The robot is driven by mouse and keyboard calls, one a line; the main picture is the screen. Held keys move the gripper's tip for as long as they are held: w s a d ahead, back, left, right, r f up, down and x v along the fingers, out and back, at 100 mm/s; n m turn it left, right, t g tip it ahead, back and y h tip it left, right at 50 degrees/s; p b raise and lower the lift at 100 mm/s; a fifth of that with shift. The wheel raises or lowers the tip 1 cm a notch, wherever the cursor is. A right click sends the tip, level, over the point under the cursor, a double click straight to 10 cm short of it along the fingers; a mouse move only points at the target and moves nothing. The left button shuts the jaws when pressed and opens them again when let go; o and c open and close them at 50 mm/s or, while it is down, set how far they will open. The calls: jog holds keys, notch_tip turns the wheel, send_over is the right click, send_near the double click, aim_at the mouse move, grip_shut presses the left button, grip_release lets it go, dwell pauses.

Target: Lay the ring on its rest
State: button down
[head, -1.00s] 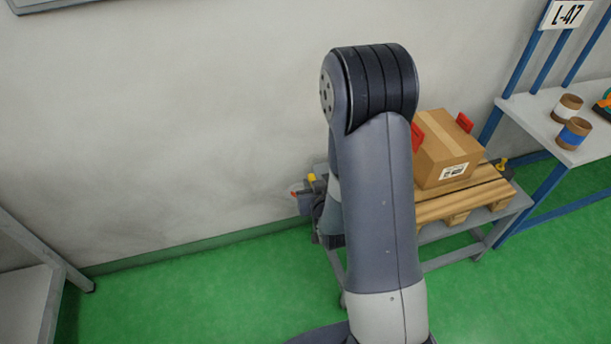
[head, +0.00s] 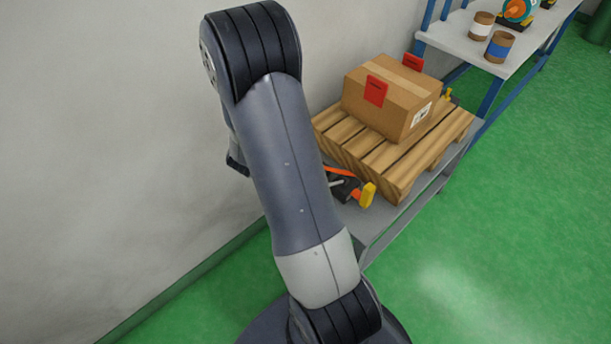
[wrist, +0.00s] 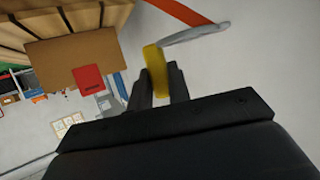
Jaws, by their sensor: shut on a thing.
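In the wrist view, my gripper (wrist: 160,82) has its two dark fingers closed around a yellow grip (wrist: 155,68). A grey bar (wrist: 197,34) runs off to the right from near the grip's upper end. In the head view a yellow grip (head: 368,195) shows beside a black tensioner-like part (head: 345,187) at the pallet's near left corner. My arm hides most of this spot, and my fingers cannot be made out there. I cannot pick out a ring or its rest for certain in either view.
A carton (head: 392,98) with red corner pieces (head: 376,91) sits on a wooden pallet (head: 333,142) on a grey cart (head: 375,240). An orange strap (head: 339,170) lies by the pallet. A blue-framed shelf (head: 455,40) stands behind. Green floor at right is clear; a wall stands at left.

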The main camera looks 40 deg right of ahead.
jog(key=s+d+f+m+g+h+b, duration=0.1)
jog(key=d+f+m+g+b, duration=0.1)
jog(key=f, duration=0.2)
jog(key=s+d+f+m+g+h+b, duration=0.1)
jog(key=s+d+f+m+g+b, duration=0.1)
jog(key=f, duration=0.3)
jog(key=s+d+f+m+g+h+b, duration=0.1)
jog(key=s+d+f+m+g+b, duration=0.1)
jog(key=d+f+g+b, duration=0.1)
jog(key=shift+s+d+f+m+g+b, duration=0.15)
jog(key=shift+d+f+m+b, duration=0.1)
jog(key=shift+d+f, duration=0.25)
jog(key=shift+s+d+f+m+g+b, duration=0.15)
jog(key=shift+d+f+b, duration=0.1)
jog(key=shift+f, duration=0.45)
jog(key=shift+f+b, duration=0.55)
jog(key=shift+f, duration=1.55)
jog(key=shift+f, duration=0.15)
jog(key=c, duration=1.3)
grip_release()
